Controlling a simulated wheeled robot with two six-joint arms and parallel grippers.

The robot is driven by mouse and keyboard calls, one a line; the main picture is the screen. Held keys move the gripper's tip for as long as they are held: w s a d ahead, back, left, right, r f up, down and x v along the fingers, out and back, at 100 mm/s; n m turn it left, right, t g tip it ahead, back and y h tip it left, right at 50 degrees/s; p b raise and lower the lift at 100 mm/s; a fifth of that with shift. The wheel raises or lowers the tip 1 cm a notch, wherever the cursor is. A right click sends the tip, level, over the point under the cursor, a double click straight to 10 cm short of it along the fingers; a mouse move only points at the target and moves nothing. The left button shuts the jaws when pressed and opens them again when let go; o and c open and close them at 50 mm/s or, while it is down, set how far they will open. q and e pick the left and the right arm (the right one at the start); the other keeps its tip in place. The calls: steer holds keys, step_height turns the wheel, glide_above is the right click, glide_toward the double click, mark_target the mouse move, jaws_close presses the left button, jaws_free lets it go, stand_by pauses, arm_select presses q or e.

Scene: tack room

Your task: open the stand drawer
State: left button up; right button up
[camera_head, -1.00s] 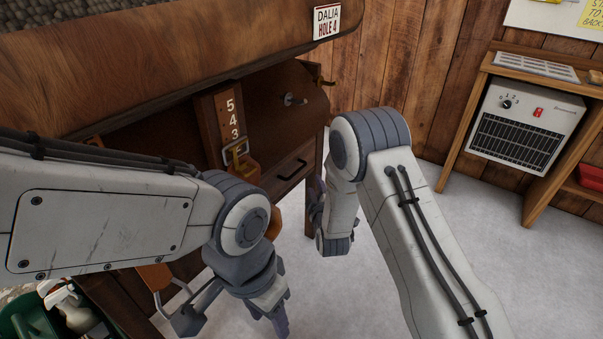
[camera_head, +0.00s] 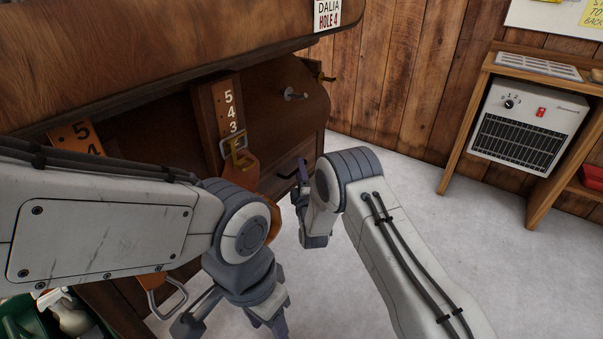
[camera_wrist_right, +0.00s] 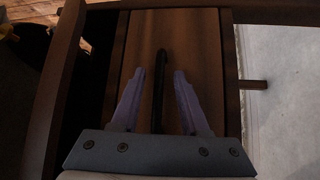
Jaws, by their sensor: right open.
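The wooden stand holds a drawer (camera_head: 297,158) at its right end, below the curved body. The drawer looks shut. Its dark bar handle (camera_head: 288,172) is partly behind my right gripper (camera_head: 303,178). In the right wrist view, my right gripper (camera_wrist_right: 159,74) is open, with one finger on each side of the handle (camera_wrist_right: 159,90). The drawer's brown front (camera_wrist_right: 200,45) lies behind it. I cannot tell whether the fingers touch the handle. My left gripper (camera_head: 235,325) hangs low at the bottom of the head view, partly cut off, its jaw opening unclear.
A leather strap with a buckle (camera_head: 238,150) hangs by a numbered board (camera_head: 226,105) left of the drawer. A metal peg (camera_head: 295,95) sticks out above it. A heater (camera_head: 530,122) stands in a wooden shelf at right. The grey floor (camera_head: 420,210) between is clear.

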steer(key=shift+w+a+r, duration=0.1)
steer(key=shift+w, duration=0.45)
steer(key=shift+c, duration=0.3)
jaws_close()
stand_by(0.8)
